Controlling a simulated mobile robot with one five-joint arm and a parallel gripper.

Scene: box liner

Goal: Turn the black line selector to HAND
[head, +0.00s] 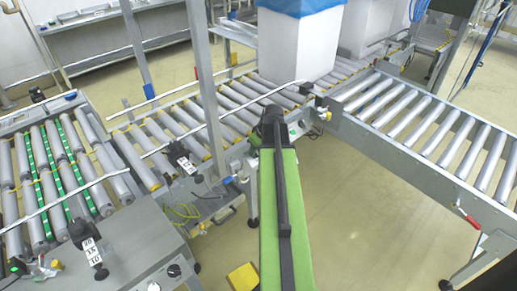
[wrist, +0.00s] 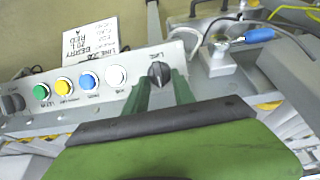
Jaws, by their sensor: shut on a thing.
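The black line selector (wrist: 159,71) is a small knob at the right end of a light grey control panel (wrist: 60,118) in the wrist view. A label that seems to read LINE is above it. My gripper (wrist: 159,84) has its two green fingers on either side of the knob and is shut on it. The knob's pointer and any HAND marking are too small or hidden to read. In the head view my green arm (head: 282,215) reaches forward toward the conveyor, and the knob cannot be made out there.
Left of the selector are green (wrist: 41,92), yellow (wrist: 63,87), blue (wrist: 87,82) and white (wrist: 116,75) buttons and another black knob (wrist: 12,103). A handwritten sign (wrist: 89,43) stands behind. A blue-tipped fitting (wrist: 259,35) is at right. Roller conveyors (head: 375,97) surround my arm.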

